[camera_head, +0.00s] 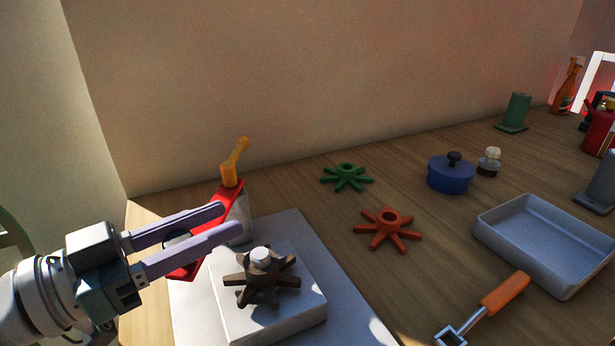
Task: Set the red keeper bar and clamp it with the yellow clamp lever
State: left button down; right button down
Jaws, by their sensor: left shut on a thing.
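The red keeper bar (231,196) runs slantwise from under the yellow clamp lever down toward the front left. The yellow clamp lever (236,161) stands tilted up to the right at the bar's far end, above a grey post (240,219). My left gripper (231,221) reaches in from the left, its two long pale fingers lying across the bar, and is shut on the bar. The fingers hide part of the bar, and I cannot tell how it sits on the post. A brown star-shaped piece (262,281) sits on the white block beside it. My right gripper is not in view.
The white block (290,322) rests on a pale plate (312,250). To the right are a green star piece (347,178), an orange star piece (387,231), a blue pot (450,177), a grey tray (487,232) and an orange-handled tool (505,293). A wall stands behind.

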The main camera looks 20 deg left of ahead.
pick_arm(q)
jog(key=c, duration=0.5)
grip_release()
jog(key=v, duration=1)
